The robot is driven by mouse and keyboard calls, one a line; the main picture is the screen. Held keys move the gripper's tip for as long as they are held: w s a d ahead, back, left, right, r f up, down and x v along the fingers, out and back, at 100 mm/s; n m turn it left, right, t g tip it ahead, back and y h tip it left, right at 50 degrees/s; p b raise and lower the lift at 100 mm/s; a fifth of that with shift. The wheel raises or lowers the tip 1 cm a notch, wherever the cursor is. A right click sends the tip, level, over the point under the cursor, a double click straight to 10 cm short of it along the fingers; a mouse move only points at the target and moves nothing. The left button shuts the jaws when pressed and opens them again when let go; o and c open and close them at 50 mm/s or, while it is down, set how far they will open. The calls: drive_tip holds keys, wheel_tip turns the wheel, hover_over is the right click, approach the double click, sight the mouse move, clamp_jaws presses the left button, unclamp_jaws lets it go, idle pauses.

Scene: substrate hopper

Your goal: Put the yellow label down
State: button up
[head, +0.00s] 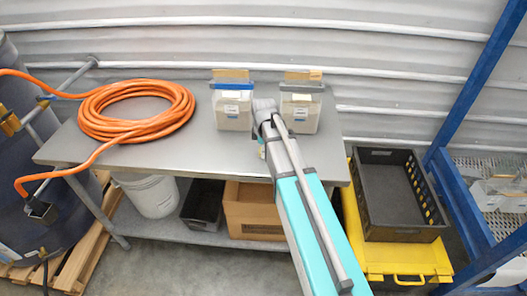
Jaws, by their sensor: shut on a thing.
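My gripper is not visible; my teal and grey arm reaches in from the bottom right, and its grey far end covers the table's middle. What the gripper holds is hidden too. No loose yellow label can be made out. Two pale containers stand upright near the table's back edge. The left container (232,118) has a blue band and white labels. The right container (300,122) has a grey band, a white label and a small pale yellow patch (302,97) on its front. A tan piece shows at the top of each container.
An orange hose coil (135,133) lies on the left of the grey table (190,160). Bare tabletop shows at front left and at the right. A black crate (385,232) sits on a yellow case (395,262) at the right, beside a blue frame (462,205).

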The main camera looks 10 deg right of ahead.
drive_tip(key=shift+f, duration=0.15)
drive_tip(key=o, duration=0.7)
drive_tip(key=shift+o, duration=0.2)
wheel_tip(320, 180, up, 12)
drive_tip(key=p, duration=1.2)
idle(0.6)
drive_tip(key=s+m, duration=1.4)
drive_tip(key=s, duration=0.2)
drive_tip(key=shift+a, duration=0.3)
